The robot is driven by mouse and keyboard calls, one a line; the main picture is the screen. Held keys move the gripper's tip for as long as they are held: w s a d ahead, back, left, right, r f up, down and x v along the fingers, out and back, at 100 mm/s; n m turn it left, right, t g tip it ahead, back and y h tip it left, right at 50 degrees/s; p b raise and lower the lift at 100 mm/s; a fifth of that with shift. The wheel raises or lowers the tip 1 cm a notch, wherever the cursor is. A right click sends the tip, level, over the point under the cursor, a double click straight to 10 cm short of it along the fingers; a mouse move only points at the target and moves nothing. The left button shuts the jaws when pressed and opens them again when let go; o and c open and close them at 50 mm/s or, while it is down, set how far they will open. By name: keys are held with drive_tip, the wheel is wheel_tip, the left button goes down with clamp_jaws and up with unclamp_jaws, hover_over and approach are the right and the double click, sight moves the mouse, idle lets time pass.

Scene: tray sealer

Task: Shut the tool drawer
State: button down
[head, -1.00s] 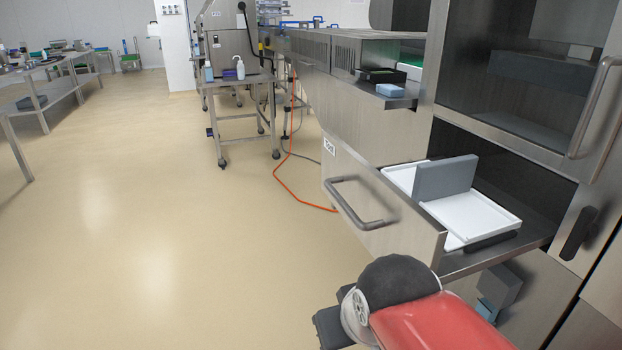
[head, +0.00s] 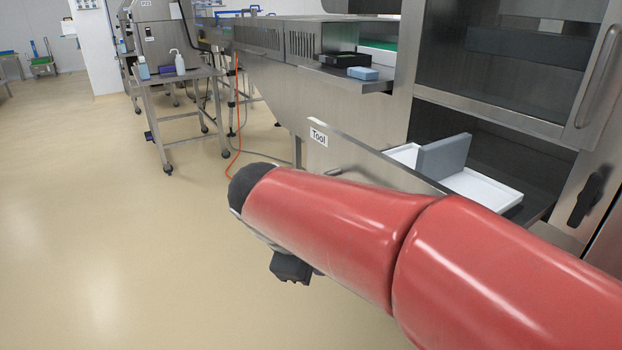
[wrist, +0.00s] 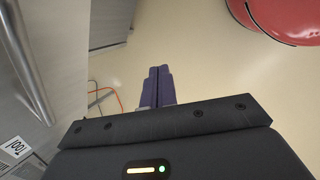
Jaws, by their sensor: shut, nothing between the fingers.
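The tool drawer (head: 338,152) stands pulled out of the steel machine, with a "Tool" label (head: 318,137) on its front. A white tray (head: 485,190) and an upright grey block (head: 445,155) are inside it. My red arm hides most of the drawer front in the head view. In the wrist view, the drawer front (wrist: 62,45) and its bar handle (wrist: 24,60) are at the left. My gripper (wrist: 159,71) has its purple fingers together and empty, over bare floor, to the right of the handle and apart from it. The fingers are hidden in the head view.
A steel cart (head: 185,78) with bottles stands at the back left. An orange cable (head: 233,165) lies on the floor behind the drawer. A ledge with a blue block (head: 363,73) juts out above the drawer. The floor at the left is open.

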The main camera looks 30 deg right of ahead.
drive_tip(key=w+a+r+n+h+b, duration=0.25)
drive_tip(key=w+n+h, duration=0.3)
drive_tip(key=w, duration=0.35)
drive_tip(key=w+a+r+n+h+b, duration=0.1)
drive_tip(key=w+r+n+h+b, duration=0.2)
drive_tip(key=w+n+h, duration=0.35)
drive_tip(key=w+d+m, duration=0.1)
drive_tip(key=w+d, duration=0.1)
drive_tip(key=d, duration=1.1)
drive_tip(key=shift+w+d+m+h+b, duration=0.2)
drive_tip(key=shift+w+m+h+b, duration=0.15)
drive_tip(key=shift+m+b, duration=0.1)
drive_tip(key=shift+d, duration=0.1)
